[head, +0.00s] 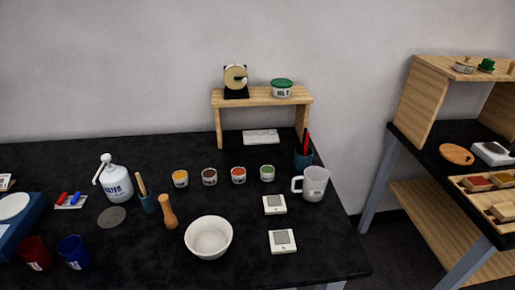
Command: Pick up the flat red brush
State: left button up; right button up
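A dark teal cup (303,158) at the back right of the black table holds an upright red-handled tool (306,138); its lower end is hidden in the cup. At the far left, a small red item (60,198) and a blue item lie side by side on a small white holder (71,204). Both red things are too small for me to tell which is the flat red brush. Neither of my grippers is in view.
A white jug (313,184) stands just in front of the teal cup. A wooden riser (262,98) is behind it. Small paint pots, a white bowl (209,238), a pump bottle (114,182) and a wooden pestle (168,212) crowd the table. A side shelf (428,100) stands right.

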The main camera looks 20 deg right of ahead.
aim_at(307, 134)
jog(key=l+u, duration=0.4)
jog(key=k+l+u, duration=0.1)
jog(key=l+u, duration=0.3)
jog(key=l, duration=0.15)
jog(key=k+l+u, duration=0.15)
jog(key=l+u, duration=0.2)
jog(key=l, duration=0.15)
